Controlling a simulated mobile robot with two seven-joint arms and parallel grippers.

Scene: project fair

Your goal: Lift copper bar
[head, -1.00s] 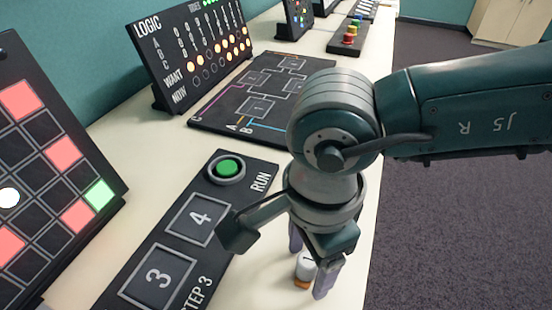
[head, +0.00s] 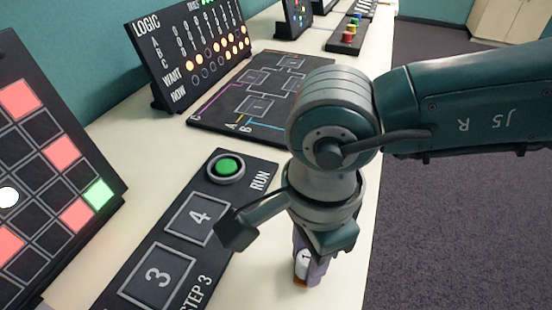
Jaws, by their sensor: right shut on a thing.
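The piece I take for the copper bar (head: 301,268) is a small upright one with a white upper part and an orange-copper lower end. It is at the bottom centre of the head view, near the right edge of the table. My right gripper (head: 311,268) points down and is shut on it. The purple-grey fingers hide part of the piece. I cannot tell whether its lower end touches the table. My left gripper is not in view.
A dark panel (head: 232,205) with numbered squares and a green RUN button (head: 225,166) lies left of the gripper. Behind it are a circuit board (head: 228,118) and a standing LOGIC panel (head: 190,45). A tilted grid panel (head: 62,125) stands at left. The pale table (head: 262,285) is bare around the piece.

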